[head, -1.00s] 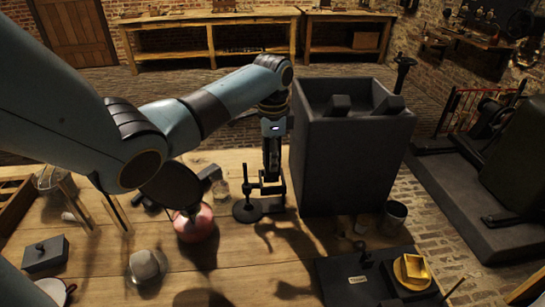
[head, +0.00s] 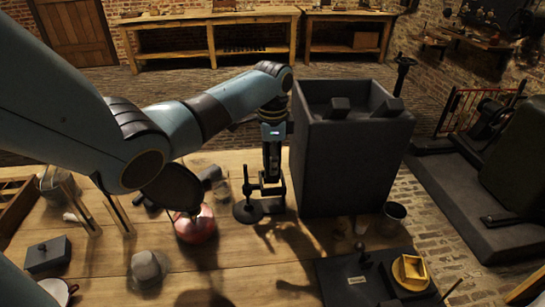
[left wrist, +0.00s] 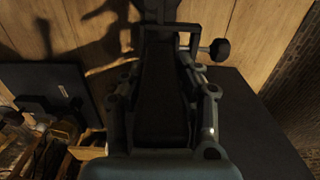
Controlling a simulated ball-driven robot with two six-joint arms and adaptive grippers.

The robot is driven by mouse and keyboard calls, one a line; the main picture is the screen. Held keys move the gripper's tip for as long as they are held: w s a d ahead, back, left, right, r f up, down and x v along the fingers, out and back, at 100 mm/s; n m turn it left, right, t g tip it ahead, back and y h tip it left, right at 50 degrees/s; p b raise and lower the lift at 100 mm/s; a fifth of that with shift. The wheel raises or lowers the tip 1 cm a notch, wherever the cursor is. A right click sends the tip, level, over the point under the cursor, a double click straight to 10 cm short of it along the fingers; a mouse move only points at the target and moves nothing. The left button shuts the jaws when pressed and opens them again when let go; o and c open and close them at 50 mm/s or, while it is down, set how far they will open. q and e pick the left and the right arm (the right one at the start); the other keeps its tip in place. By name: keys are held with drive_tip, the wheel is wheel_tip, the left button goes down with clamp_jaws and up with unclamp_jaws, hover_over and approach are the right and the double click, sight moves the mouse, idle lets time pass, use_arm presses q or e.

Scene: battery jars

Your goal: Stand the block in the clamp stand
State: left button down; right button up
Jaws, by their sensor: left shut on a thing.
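The clamp stand (head: 247,211) is black, with a round base and upright posts, and stands on the wooden table left of the big dark box. My left gripper (head: 271,172) points down directly over the stand. In the left wrist view, my left gripper (left wrist: 162,105) is shut on a long dark block (left wrist: 160,90). The block's far end reaches the stand's frame and side knob (left wrist: 220,49). In the head view the block is hard to separate from the dark fingers and stand. I cannot tell whether it touches the stand's bottom. My right gripper is not seen.
A tall dark box (head: 347,160) stands close right of the stand. A red round object (head: 195,226), a grey rounded object (head: 147,266) and a small dark box (head: 47,254) lie to the left. A black board (head: 345,270) with a yellow piece (head: 411,272) lies at front right.

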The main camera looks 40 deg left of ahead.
use_arm(q)
drive_tip(key=shift+f, duration=0.2)
idle(0.5)
drive_tip(key=shift+f+b, duration=0.3)
drive_tip(key=shift+f, duration=0.05)
drive_tip(key=shift+f, duration=0.25)
drive_tip(key=shift+p, duration=0.3)
idle(0.3)
drive_tip(key=shift+f+b, duration=0.95)
drive_tip(key=shift+f, duration=0.5)
idle(0.3)
drive_tip(key=c, duration=0.9)
unclamp_jaws()
wheel_tip(320, 180, up, 12)
drive_tip(key=shift+r, duration=0.1)
